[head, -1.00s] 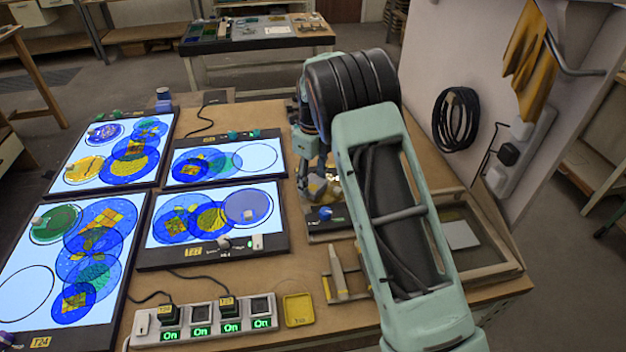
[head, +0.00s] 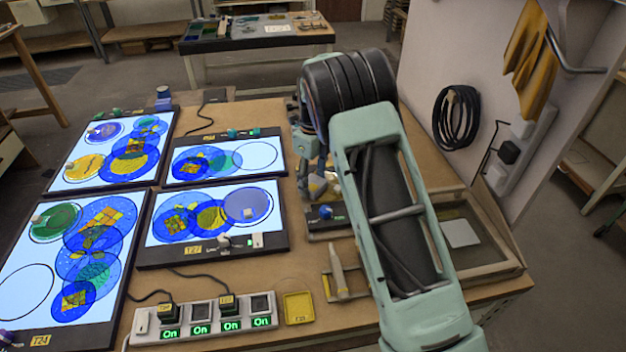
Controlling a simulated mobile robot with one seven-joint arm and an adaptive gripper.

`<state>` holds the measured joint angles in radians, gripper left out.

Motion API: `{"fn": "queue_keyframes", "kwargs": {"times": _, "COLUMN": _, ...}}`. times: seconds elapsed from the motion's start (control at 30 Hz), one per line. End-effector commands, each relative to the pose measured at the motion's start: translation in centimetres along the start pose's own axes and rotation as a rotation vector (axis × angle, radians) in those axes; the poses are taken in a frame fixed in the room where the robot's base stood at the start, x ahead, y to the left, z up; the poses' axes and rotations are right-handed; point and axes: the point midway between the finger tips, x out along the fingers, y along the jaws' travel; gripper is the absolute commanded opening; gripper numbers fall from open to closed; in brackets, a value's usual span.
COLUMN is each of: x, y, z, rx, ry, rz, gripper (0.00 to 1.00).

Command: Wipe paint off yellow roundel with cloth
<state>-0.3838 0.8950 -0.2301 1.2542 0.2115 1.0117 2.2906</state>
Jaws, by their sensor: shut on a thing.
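My gripper (head: 319,187) is low over the right part of the bench, at a small dark-edged panel (head: 312,224) that my arm mostly covers. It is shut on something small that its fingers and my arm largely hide. I cannot make out the cloth clearly. A yellow roundel (head: 84,168) lies on the lit far-left panel, well to the left of my gripper, with a small pale piece on it. Any roundel or paint under my gripper is hidden.
Lit panels (head: 182,262) with blue, green and yellow roundels fill the bench's left side. A power strip (head: 205,318) and a yellow tray (head: 298,307) lie in front. A wooden frame (head: 478,268) lies at right, near the wall with a coiled cable (head: 456,120).

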Motion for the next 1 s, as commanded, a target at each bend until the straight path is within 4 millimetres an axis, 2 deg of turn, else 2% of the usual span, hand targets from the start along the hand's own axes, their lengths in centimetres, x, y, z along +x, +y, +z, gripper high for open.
{"fn": "queue_keyframes", "kwargs": {"times": 0.47, "x": 0.3, "y": -0.2, "z": 0.0, "rx": 0.0, "ry": 0.001, "rz": 0.0, "gripper": 0.31}}
{"fn": "queue_keyframes", "kwargs": {"times": 0.8, "x": 0.5, "y": -2.8, "z": -0.1, "rx": 0.002, "ry": 0.001, "rz": 0.0, "gripper": 0.31}}
{"fn": "queue_keyframes", "kwargs": {"times": 1.0, "x": 0.7, "y": -3.6, "z": -0.1, "rx": 0.001, "ry": 0.001, "rz": 0.0, "gripper": 0.31}}
